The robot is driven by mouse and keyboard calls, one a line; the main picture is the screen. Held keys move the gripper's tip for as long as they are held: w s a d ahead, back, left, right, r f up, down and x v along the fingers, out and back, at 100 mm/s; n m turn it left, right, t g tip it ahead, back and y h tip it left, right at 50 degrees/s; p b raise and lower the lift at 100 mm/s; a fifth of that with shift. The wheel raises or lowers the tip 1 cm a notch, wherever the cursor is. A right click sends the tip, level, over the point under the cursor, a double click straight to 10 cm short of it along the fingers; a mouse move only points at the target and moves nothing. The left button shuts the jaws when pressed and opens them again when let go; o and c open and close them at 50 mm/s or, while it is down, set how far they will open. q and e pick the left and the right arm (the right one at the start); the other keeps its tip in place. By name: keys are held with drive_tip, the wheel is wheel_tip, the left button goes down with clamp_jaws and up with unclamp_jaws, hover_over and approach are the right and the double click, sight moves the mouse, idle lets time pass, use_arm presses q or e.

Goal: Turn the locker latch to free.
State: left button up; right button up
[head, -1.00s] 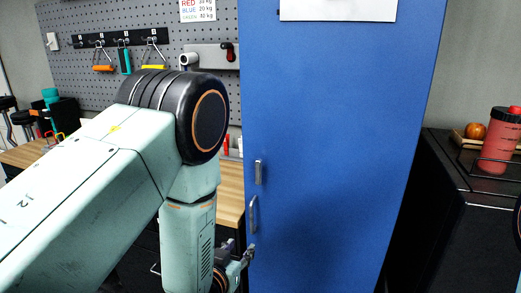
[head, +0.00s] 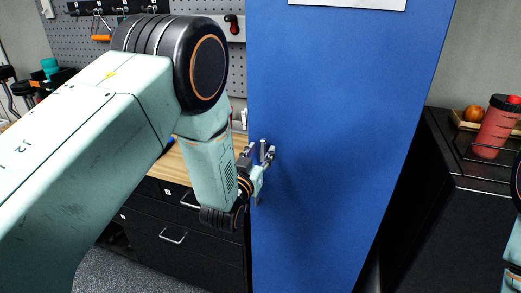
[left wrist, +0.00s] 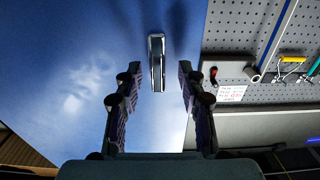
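The tall blue locker (head: 330,120) fills the middle of the head view. Its small metal latch (head: 263,146) is near the left edge of the door, partly behind my left gripper (head: 261,156). In the left wrist view, the latch (left wrist: 156,65) is a narrow silver bar pointing up and down the picture. My left gripper (left wrist: 158,85) is open, with one finger on each side of the latch line and clear gaps to both. No contact with the latch shows. The door handle below it is mostly hidden by the gripper. My right gripper is out of view.
A wooden-topped bench with black drawers (head: 160,225) stands left of the locker, under a grey pegboard (left wrist: 265,40). At right, a black cabinet (head: 450,220) carries a red bottle (head: 493,128) and a wooden tray with an orange fruit (head: 473,113).

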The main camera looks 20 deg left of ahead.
use_arm(q)
drive_tip(key=shift+w+d, duration=0.35)
drive_tip(key=shift+w, duration=0.2)
drive_tip(key=shift+a+f, duration=0.1)
drive_tip(key=shift+a, duration=0.3)
drive_tip(key=shift+c, duration=0.8)
drive_tip(key=shift+s+d, duration=0.1)
drive_tip(key=shift+d, duration=0.2)
drive_tip(key=c, duration=0.4)
drive_tip(key=shift+c, duration=1)
drive_tip(key=shift+a, duration=0.15)
clamp_jaws()
